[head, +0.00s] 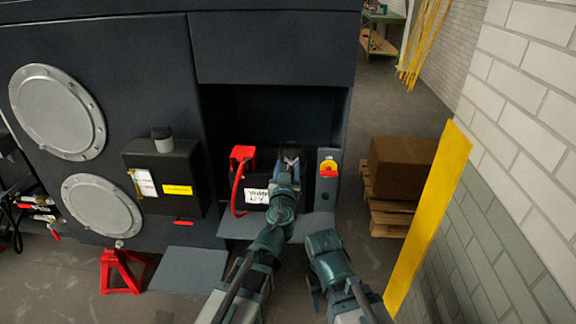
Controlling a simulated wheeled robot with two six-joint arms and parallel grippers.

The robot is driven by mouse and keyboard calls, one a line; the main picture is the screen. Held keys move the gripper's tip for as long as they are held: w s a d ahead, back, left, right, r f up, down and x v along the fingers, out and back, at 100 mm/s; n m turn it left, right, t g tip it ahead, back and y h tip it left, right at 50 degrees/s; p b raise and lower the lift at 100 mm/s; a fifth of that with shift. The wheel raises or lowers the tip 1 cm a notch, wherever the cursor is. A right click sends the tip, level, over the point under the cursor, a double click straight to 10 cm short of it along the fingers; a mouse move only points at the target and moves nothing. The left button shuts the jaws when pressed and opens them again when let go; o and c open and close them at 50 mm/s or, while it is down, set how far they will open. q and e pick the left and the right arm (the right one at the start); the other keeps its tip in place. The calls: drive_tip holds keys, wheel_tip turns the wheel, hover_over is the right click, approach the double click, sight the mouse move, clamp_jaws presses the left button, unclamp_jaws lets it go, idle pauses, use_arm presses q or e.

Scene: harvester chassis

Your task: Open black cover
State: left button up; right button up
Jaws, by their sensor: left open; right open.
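A dark battery with a white label (257,196) sits in the recess of the dark chassis. A red terminal cover (242,154) with a red cable stands at its left end. My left gripper (289,160) is open over the right part of the battery. A small dark shape at its fingertips may be the black cover; the gripper and arm hide much of it, so I cannot tell its position or any contact. My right gripper (315,299) is open, lower and nearer, in front of the recess and apart from the battery.
A grey post with a red and yellow switch (328,170) stands just right of the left gripper. A black box (163,178) is on the chassis at left. A red jack stand (121,271), a carton (401,166) on a pallet and a yellow panel (428,220) flank the area.

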use_arm(q)
drive_tip(key=shift+d+f+n, duration=0.1)
drive_tip(key=shift+f+n, duration=0.15)
drive_tip(key=shift+n, duration=0.05)
drive_tip(key=shift+c, duration=1.2)
drive_tip(key=f+n, duration=0.1)
drive_tip(key=d+f+n+h+b, duration=0.1)
drive_tip(key=shift+d+f+n+g, duration=0.1)
drive_tip(key=shift+d+n+g, duration=0.05)
drive_tip(key=shift+n+g, duration=0.2)
drive_tip(key=c, duration=0.5)
drive_tip(key=d+n, duration=0.1)
drive_tip(key=n, duration=0.1)
drive_tip(key=f+n+h+b, duration=0.1)
drive_tip(key=n, duration=0.1)
drive_tip(key=d+f+n+h+b, duration=0.1)
drive_tip(key=n, duration=0.1)
drive_tip(key=shift+s+d+g, duration=0.25)
drive_tip(key=shift+d, duration=0.05)
drive_tip(key=a+n+y+b, duration=0.1)
drive_tip(key=n+b, duration=0.1)
drive_tip(key=n, duration=0.7)
drive_tip(key=a+f+n+t+y+b, duration=0.1)
drive_tip(key=a+n, duration=0.1)
drive_tip(key=n, duration=0.6)
drive_tip(key=a+f+n+t+y+b, duration=0.1)
drive_tip(key=n+b, duration=0.1)
drive_tip(key=n, duration=0.7)
drive_tip(key=shift+w+a+n+b, duration=0.2)
drive_tip(key=shift+n+b, duration=0.15)
